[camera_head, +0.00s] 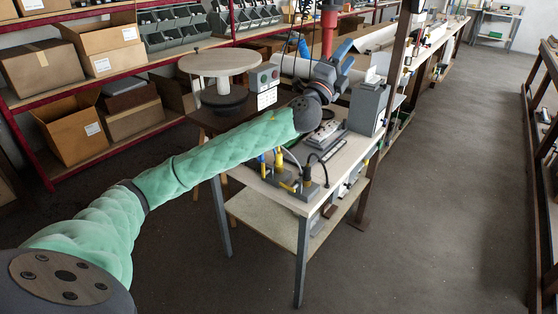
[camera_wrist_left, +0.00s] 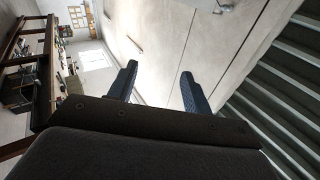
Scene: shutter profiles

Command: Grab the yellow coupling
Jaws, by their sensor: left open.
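Yellow parts (camera_head: 280,160) show on the work table, in a small dark rack with cables near its front edge. They are upright and small, and I cannot tell for sure which one is the coupling. My left arm in its green sleeve reaches in from the left above the table. My left gripper (camera_head: 341,60) is open and empty, above and behind the yellow parts and apart from them. In the left wrist view the blue fingers of my left gripper (camera_wrist_left: 158,86) are spread, with only wall and ceiling beyond them. My right gripper is not in view.
The work table (camera_head: 268,188) also bears a grey box unit (camera_head: 370,108) at its right and a control box with buttons (camera_head: 264,78) at the back. A round-topped stand (camera_head: 220,62) is behind left. Shelves with cartons (camera_head: 42,68) line the left.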

